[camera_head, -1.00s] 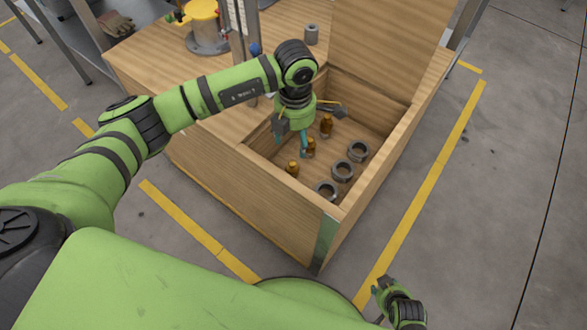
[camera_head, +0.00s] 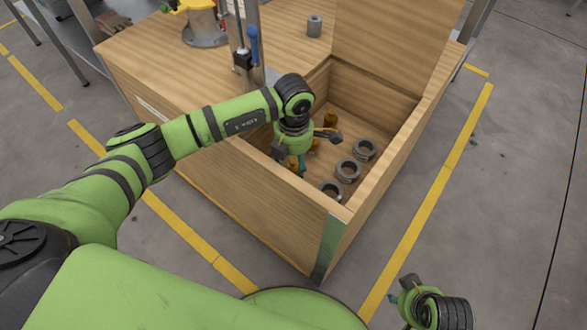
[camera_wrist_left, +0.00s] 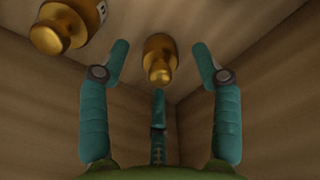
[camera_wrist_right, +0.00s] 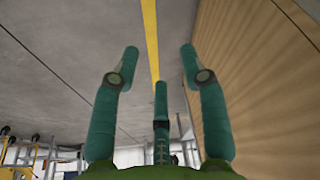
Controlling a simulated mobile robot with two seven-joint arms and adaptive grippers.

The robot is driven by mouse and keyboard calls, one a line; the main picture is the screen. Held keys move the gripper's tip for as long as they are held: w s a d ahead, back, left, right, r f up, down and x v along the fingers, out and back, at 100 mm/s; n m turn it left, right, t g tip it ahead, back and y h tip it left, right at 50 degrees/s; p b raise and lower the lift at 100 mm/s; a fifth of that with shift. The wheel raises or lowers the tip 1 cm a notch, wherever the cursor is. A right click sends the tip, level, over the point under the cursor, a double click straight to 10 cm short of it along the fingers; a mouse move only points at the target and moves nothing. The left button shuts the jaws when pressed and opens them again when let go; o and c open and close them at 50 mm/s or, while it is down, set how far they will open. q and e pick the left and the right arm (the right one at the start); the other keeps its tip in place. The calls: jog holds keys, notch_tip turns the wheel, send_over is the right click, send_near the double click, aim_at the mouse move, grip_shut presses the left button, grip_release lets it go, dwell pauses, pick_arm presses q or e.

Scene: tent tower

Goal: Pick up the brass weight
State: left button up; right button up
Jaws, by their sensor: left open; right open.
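Brass weights stand in the open wooden box (camera_head: 300,243); one (camera_head: 330,118) is behind my left gripper (camera_head: 303,152), another (camera_head: 292,163) is beside its fingers and partly hidden. My left gripper is open, pointing down into the box. In the left wrist view a brass weight (camera_wrist_left: 160,58) lies between the open fingertips, apart from both. A second brass weight (camera_wrist_left: 66,24) is at the upper left, outside the fingers. My right gripper (camera_wrist_right: 158,58) is open and empty, outside the box above the floor.
Several grey rings, one of them here (camera_head: 347,170), lie on the box floor right of the left gripper. The box walls and raised lid panel (camera_head: 385,45) enclose the space. A grey cylinder (camera_head: 314,26) and a post with a blue handle (camera_head: 254,45) stand on the wooden top.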

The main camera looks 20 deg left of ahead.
pick_arm(q)
jog(key=shift+f, duration=0.9)
grip_shut()
jog(key=shift+r, duration=0.1)
